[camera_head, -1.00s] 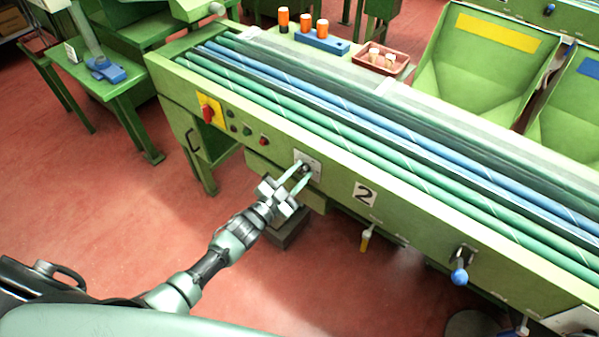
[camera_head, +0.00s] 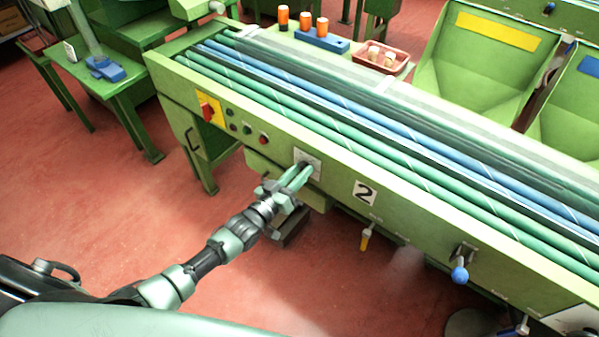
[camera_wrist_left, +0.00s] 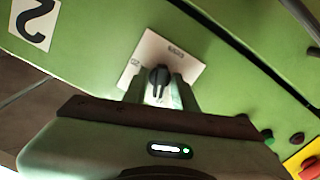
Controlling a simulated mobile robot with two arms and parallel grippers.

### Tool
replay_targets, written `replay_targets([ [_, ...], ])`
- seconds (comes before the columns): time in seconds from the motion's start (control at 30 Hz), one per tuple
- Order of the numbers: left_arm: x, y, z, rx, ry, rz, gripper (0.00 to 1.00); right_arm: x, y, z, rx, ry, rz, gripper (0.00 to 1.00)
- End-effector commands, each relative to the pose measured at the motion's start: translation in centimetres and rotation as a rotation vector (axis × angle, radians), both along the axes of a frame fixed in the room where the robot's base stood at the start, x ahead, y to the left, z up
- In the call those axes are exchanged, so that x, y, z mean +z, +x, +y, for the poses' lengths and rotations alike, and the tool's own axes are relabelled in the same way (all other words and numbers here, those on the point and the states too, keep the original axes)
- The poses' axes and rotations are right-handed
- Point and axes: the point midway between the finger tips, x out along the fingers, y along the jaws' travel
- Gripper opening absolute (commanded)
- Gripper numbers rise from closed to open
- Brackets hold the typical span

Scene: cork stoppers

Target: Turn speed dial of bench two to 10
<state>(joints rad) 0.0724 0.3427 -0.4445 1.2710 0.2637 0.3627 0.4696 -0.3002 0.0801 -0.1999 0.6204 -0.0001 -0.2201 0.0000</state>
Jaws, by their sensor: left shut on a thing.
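The speed dial is a small dark knob (camera_wrist_left: 159,76) on a white plate (camera_wrist_left: 182,62) in the left wrist view. The plate also shows on the front panel of the green bench (camera_head: 430,203) in the head view (camera_head: 308,158). The bench carries a "2" label (camera_head: 365,193) to the right of the plate. My left gripper (camera_head: 302,172) is at the plate, its fingers close together and shut on the knob. In the head view the fingers hide the knob. Some print shows on the plate, but the dial's setting is too small to read. My right gripper is not in view.
Left of the dial are a red switch on a yellow plate (camera_head: 209,109) and several small buttons (camera_head: 247,130). To the right are a yellow-handled tool (camera_head: 366,240) and a blue-knobbed lever (camera_head: 460,272). Open red floor (camera_head: 110,215) lies before the bench.

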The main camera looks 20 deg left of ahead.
Motion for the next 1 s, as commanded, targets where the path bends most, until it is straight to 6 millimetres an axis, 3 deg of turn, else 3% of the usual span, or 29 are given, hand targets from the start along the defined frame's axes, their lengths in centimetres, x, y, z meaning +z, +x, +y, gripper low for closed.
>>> replay_targets([
  [0.33,-0.2,-0.09,-0.02,-0.001,-0.12,0.048,0.0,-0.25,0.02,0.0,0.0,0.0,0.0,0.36],
  [0.87,-0.2,-0.1,-0.01,0.0,-0.138,0.056,0.0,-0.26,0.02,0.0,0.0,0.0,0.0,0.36],
  [0.9,-0.2,-0.1,-0.01,0.0,-0.139,0.055,0.35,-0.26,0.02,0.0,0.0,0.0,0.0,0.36],
  [1.0,-0.15,-0.08,-0.01,-0.001,-0.139,0.055,0.35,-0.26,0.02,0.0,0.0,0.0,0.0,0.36],
])
